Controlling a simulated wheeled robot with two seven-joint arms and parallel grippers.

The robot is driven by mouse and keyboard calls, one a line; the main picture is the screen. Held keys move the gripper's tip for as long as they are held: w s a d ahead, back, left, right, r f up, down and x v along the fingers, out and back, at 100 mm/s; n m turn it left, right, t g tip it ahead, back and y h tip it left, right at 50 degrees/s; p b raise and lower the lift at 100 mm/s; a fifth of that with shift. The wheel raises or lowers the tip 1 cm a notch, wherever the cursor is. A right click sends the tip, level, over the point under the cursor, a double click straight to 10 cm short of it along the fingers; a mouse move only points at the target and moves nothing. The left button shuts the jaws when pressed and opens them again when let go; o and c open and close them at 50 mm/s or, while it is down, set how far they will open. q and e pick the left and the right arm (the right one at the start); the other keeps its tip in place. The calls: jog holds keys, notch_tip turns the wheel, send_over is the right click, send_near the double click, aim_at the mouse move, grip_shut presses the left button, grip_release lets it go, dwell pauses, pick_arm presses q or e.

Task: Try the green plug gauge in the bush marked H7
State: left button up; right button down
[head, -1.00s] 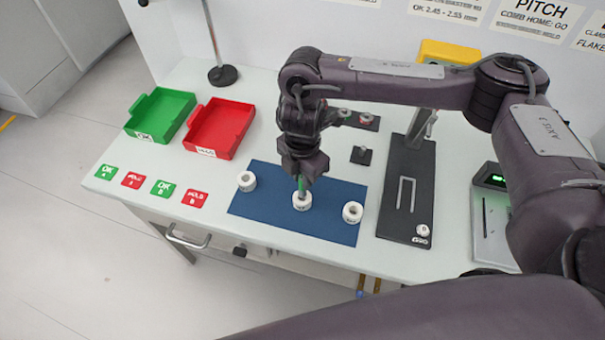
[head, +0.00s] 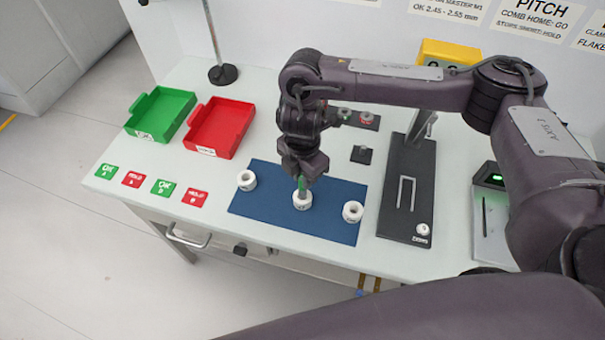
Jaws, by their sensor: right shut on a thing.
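Three white bushes stand on the blue mat (head: 265,206): a left bush (head: 246,181), a middle bush (head: 302,201) and a right bush (head: 352,212). Their markings are too small to read, so I cannot tell which is H7. My right gripper (head: 302,177) points down over the middle bush and is shut on the green plug gauge (head: 302,184). The gauge is upright, with its lower end at the middle bush's bore. I cannot tell how deep it sits. My left gripper is not in view.
A green tray (head: 145,134) and a red tray (head: 205,152) stand at the left, with green and red cards in front. A dark gauge stand (head: 391,215) is right of the mat. A small dark block (head: 361,155) sits behind the mat.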

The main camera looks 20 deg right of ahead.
jog(key=shift+f, duration=0.1)
jog(key=shift+f+b, duration=0.95)
jog(key=shift+f, duration=0.7)
dwell(1.1)
jog(key=shift+s+f, duration=0.1)
dwell(0.8)
jog(key=shift+r+p, duration=3.1)
